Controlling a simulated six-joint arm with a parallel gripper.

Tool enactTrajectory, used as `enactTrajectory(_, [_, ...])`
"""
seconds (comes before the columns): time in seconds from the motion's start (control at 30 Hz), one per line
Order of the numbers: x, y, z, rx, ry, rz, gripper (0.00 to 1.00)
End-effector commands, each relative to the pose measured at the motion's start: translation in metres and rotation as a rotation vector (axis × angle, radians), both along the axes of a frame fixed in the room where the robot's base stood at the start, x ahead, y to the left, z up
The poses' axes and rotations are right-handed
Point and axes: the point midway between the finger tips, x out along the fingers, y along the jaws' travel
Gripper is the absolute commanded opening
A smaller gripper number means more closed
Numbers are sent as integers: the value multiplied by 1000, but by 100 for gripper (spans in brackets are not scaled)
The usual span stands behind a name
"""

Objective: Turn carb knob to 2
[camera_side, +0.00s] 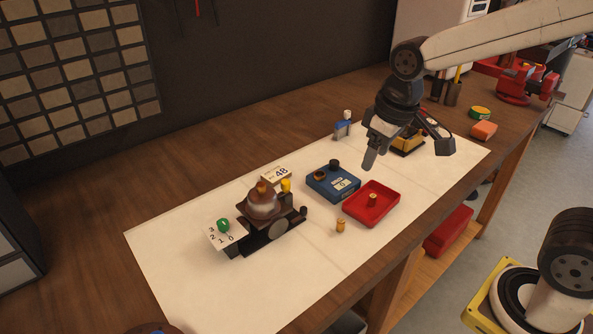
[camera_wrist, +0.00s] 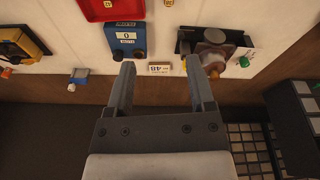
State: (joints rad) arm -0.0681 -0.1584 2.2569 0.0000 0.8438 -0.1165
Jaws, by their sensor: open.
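The green carb knob (camera_side: 223,225) sits on a white card (camera_side: 236,236) marked 3, 2, 1, 0, at the left end of the dark carburetor (camera_side: 277,228). Which number the knob points to is too small to tell. In the wrist view the knob (camera_wrist: 244,62) shows at the right, beside the carburetor (camera_wrist: 232,38). My gripper (camera_side: 408,152) is open and empty, raised above the bench and well to the right of the knob. In the wrist view its two fingers (camera_wrist: 160,66) are spread wide, with the carburetor beyond the right fingertip.
A blue box (camera_side: 333,184) with dark knobs and a red tray (camera_side: 371,204) holding a brass part stand right of the carburetor. A tag marked 48 (camera_side: 277,175) stands behind it. A loose brass piece (camera_side: 340,226) lies in front. The white mat's front left (camera_side: 190,285) is clear.

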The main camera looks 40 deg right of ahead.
Motion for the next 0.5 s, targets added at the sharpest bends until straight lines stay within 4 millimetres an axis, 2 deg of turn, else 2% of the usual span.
enactTrajectory(0.27, [47, 34, 11, -28, 37, 213, 69])
enactTrajectory(0.5, [94, 82, 15, -58, 76, 462, 69])
